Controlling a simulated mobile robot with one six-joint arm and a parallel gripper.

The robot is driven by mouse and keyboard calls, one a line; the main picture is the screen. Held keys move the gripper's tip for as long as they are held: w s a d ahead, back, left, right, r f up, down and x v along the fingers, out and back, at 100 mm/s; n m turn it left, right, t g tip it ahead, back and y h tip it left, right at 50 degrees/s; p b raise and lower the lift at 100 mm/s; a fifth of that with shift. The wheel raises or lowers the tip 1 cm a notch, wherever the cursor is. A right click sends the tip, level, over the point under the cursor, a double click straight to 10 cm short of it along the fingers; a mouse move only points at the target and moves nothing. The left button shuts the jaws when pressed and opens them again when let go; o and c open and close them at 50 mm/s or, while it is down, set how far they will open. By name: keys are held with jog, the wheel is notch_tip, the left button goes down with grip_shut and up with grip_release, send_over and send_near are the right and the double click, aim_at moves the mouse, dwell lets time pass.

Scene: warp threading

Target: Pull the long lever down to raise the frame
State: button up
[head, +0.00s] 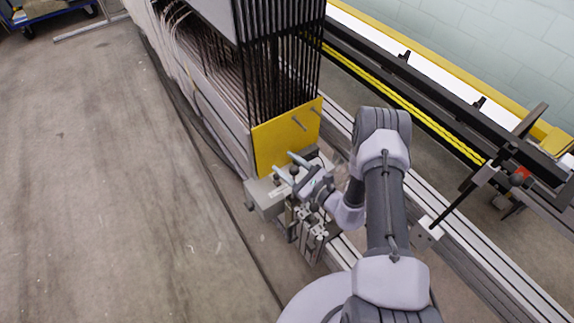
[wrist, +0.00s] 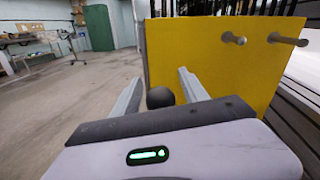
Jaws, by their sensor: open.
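My gripper (head: 290,167) is open in front of the yellow panel, above the grey machine base. In the wrist view its two fingers (wrist: 158,80) stand apart with a round black knob (wrist: 160,97) showing between them. The fingers do not visibly press on it. The knob looks like the lever's end, but its shaft is hidden behind my gripper body. The yellow panel (head: 270,143) closes the end of the frame, with dark upright bars (head: 280,70) above it. It fills the right of the wrist view (wrist: 215,70).
Two metal pegs stick out of the yellow panel; one is the left peg (wrist: 232,38). Metal blocks (head: 310,228) sit below my gripper. Rails (head: 480,265) run along the right. Open concrete floor (head: 110,200) lies to the left.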

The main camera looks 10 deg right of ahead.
grip_shut()
dwell(1.4)
